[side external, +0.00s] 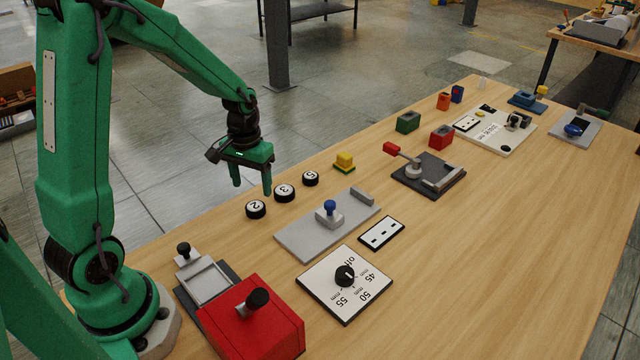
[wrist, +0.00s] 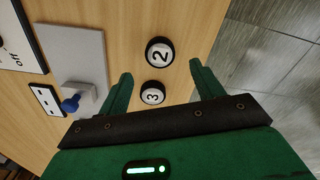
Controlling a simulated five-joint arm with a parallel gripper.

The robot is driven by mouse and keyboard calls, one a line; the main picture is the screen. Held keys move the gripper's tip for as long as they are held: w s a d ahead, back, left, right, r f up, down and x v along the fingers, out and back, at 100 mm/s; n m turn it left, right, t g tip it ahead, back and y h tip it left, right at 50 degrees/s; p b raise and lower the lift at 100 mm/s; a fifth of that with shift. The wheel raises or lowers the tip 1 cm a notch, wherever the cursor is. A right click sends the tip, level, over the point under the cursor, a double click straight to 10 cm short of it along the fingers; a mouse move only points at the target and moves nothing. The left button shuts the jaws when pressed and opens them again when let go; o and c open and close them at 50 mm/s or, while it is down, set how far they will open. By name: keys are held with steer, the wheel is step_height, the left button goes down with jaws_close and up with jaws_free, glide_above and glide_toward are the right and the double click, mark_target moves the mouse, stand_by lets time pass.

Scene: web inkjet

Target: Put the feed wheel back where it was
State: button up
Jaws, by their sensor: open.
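Three round black wheels with white numbered tops lie in a row on the table: wheel 2 (side external: 256,209), wheel 3 (side external: 284,193) and wheel 5 (side external: 310,178). I cannot tell from the frames which thing is the feed wheel. My gripper (side external: 252,187) is open and empty, above the table near wheels 2 and 3. In the wrist view, wheel 2 (wrist: 159,53) and wheel 3 (wrist: 153,93) show between its spread fingers, apart from them; wheel 5 is not visible there. A grey plate (side external: 296,239) carries a blue-knobbed block (side external: 329,211).
Nearby are a white dial plate (side external: 327,293), a slotted plate (side external: 382,233), a red box (side external: 262,322), a grey frame (side external: 207,283) and a yellow-green block (side external: 344,162). A red-handled lever unit (side external: 440,168) stands farther back.

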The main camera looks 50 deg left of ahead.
mark_target(255, 207)
step_height(255, 207, up, 6)
steer(key=shift+f, duration=0.25)
steer(key=shift+r, duration=0.1)
stand_by(0.5)
steer(key=s+d+r+m+t, duration=0.4)
steer(key=s+d+r+t, duration=0.1)
steer(key=s+d+r, duration=0.6)
steer(key=shift+s+r+m+t, duration=0.3)
steer(key=shift+s+r, duration=0.15)
steer(key=shift+s, duration=0.6)
stand_by(0.6)
